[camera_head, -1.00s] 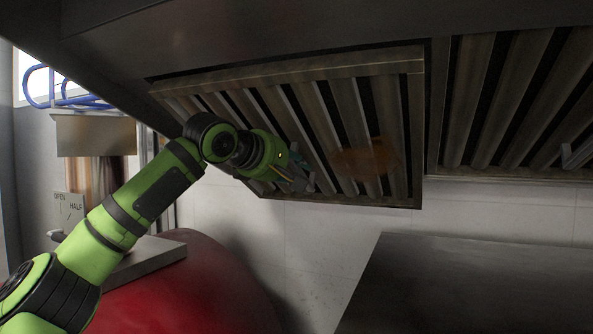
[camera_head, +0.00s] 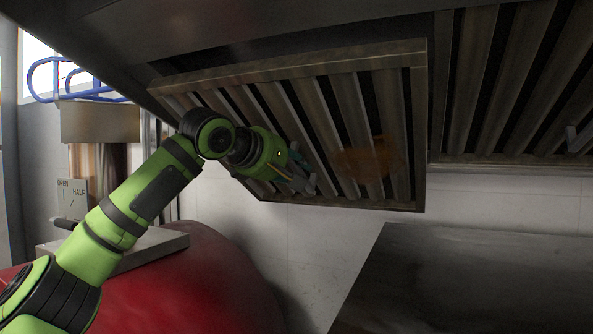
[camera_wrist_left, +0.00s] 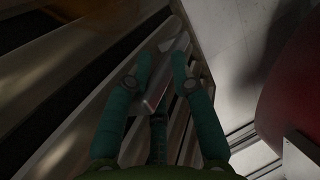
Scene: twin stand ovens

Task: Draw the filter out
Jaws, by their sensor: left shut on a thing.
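The filter (camera_head: 345,120) is a metal baffle panel with slanted slats and a brownish stain, under the hood at the middle of the head view. It hangs tilted, with a dark gap along its top edge. My left gripper (camera_head: 306,184) is at its lower part, shut on the filter's handle. In the left wrist view the teal fingers (camera_wrist_left: 160,90) close around a small metal piece, with the filter's slats (camera_wrist_left: 70,95) beside them. The fingers partly hide the handle. My right gripper is not in view.
A second baffle filter (camera_head: 520,90) sits in the hood at the right, with its own handle (camera_head: 575,140). A dark flat top (camera_head: 450,280) lies below at the right. A red rounded body (camera_head: 190,285) stands below my left arm. A white tiled wall (camera_head: 310,235) is behind.

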